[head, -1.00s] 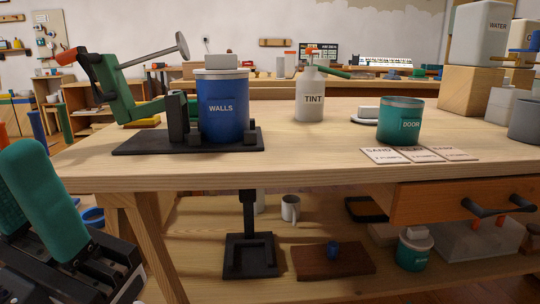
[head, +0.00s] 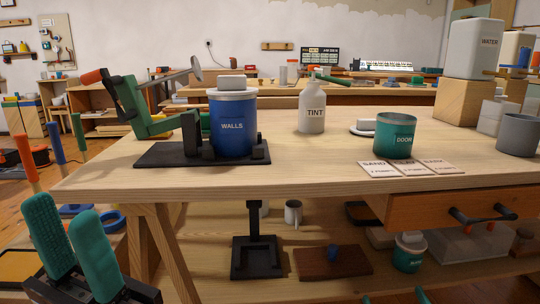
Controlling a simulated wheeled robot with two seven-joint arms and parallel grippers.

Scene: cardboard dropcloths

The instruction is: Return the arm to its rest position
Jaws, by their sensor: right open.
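My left gripper (head: 64,212) is at the lower left in the head view, beside the workbench's left end. Its two teal fingers point up with a narrow gap between them and hold nothing. My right gripper (head: 395,298) barely shows at the bottom edge, right of centre. Only its teal fingertips are in view, set apart with nothing between them. Both grippers are in front of the bench and touch nothing that I can see. Most of both arms is out of view.
The workbench (head: 300,178) holds a blue WALLS can (head: 233,138) on a black clamp base, a TINT bottle (head: 312,112), a teal DOOR can (head: 386,140) and sample cards. The drawer (head: 420,207) sticks out at right. A lower shelf (head: 215,262) carries a mug and boards.

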